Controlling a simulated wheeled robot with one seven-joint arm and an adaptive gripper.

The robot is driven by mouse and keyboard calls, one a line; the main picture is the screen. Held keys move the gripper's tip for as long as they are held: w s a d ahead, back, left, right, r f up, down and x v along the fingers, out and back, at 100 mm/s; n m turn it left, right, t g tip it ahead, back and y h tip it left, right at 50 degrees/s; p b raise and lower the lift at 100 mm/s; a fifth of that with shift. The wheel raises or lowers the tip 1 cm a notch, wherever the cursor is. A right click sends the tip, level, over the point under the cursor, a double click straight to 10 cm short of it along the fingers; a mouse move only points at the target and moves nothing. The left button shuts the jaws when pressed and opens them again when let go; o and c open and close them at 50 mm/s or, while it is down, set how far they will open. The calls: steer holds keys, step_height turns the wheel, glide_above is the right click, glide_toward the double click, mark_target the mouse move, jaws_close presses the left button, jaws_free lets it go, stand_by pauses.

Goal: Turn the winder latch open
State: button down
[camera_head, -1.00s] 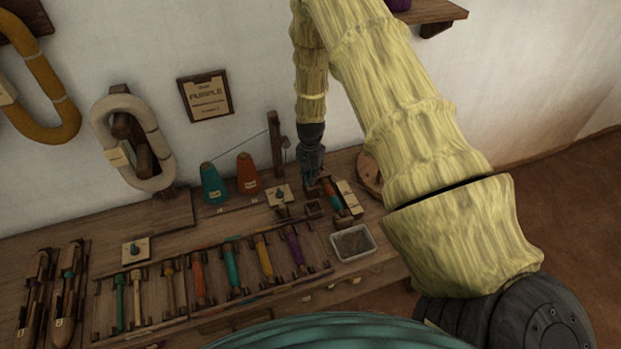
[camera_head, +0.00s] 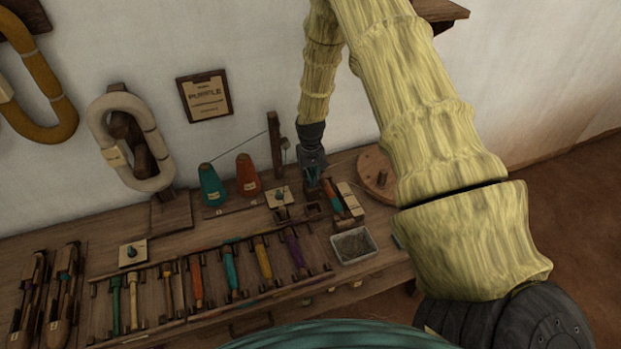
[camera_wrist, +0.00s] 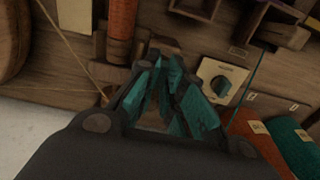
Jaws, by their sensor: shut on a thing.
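My gripper (camera_head: 312,180) reaches down to the bench at the left side of the winder, which carries an orange bobbin (camera_head: 332,193). In the wrist view the dark fingers with teal pads (camera_wrist: 165,118) are drawn close together. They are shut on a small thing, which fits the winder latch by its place. The fingers hide it almost wholly, so its angle cannot be told. The orange bobbin also shows in the wrist view (camera_wrist: 121,25), just beyond the fingers.
Teal (camera_head: 211,186) and orange (camera_head: 246,175) yarn cones and a thin wooden post (camera_head: 275,145) stand close to my gripper's left. A grey-rimmed tray (camera_head: 354,246) lies in front. A round wooden disc (camera_head: 376,172) is to the right. A rack of coloured bobbins fills the front left.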

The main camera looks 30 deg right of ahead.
stand_by(0.4)
steer(key=c, duration=1.5)
jaws_free()
steer(key=shift+c, duration=0.2)
step_height(320, 180, up, 12)
steer(key=shift+d+r, duration=0.1)
